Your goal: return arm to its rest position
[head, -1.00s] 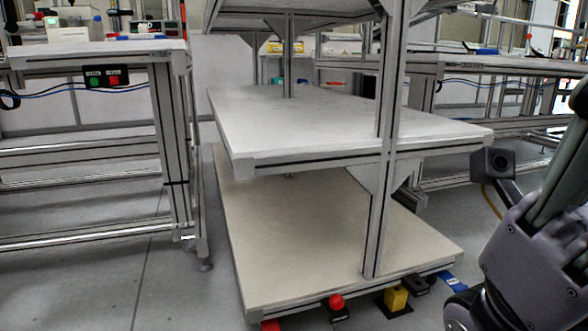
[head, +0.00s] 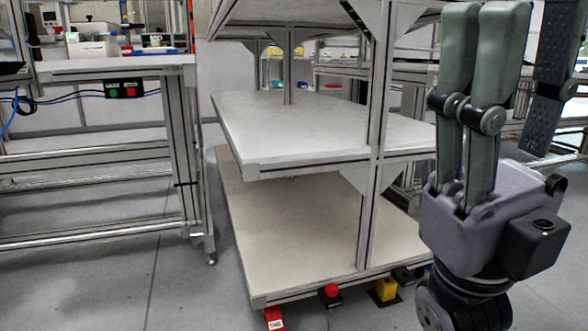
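My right gripper (head: 530,40) stands at the right side of the head view with its fingers pointing up. Two grey-green fingers are on its left and a dark ridged finger is on its right. There is a clear gap between them, with nothing held in it. The upper fingertips reach close to the top edge of the picture. My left gripper is not in view. No helmet shell shows.
A shelf rack stands in the middle, with an empty middle shelf (head: 320,130) and an empty lower shelf (head: 300,235). My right gripper overlaps its right side in the picture. A workbench (head: 110,68) stands at left. Grey floor (head: 100,280) is clear at front left.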

